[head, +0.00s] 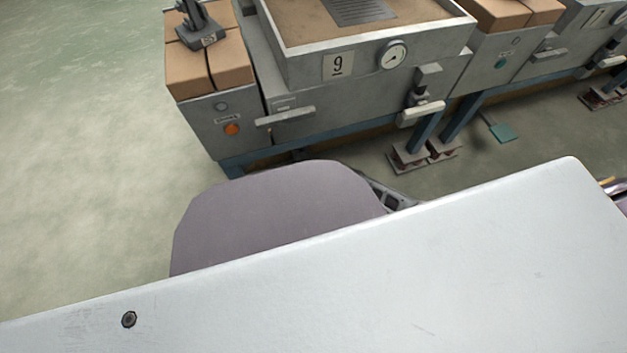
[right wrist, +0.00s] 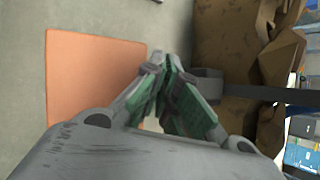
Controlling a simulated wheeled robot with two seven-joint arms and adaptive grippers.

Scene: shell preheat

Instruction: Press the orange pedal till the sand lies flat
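An orange flat square plate (right wrist: 88,85), which looks like the pedal, lies beside my right gripper (right wrist: 163,68) in the right wrist view. The gripper's green-padded fingers come together at their tips, with nothing seen between them. Whether the gripper touches the plate cannot be told. The orange plate does not show in the head view. There, tan sand (head: 300,22) fills a grey box (head: 330,66) marked 9, with a dark ribbed plate (head: 360,10) on it. The visible sand looks mostly level; its far part is cut off. My left gripper is out of view.
A round gauge (head: 393,55) and an orange button (head: 231,129) are on the grey machine. Cardboard-coloured blocks (head: 190,72) stand on its left. A teal pedal (head: 502,131) lies on the floor. A brown crumpled mass (right wrist: 225,45) is right of my gripper. Floor at left is clear.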

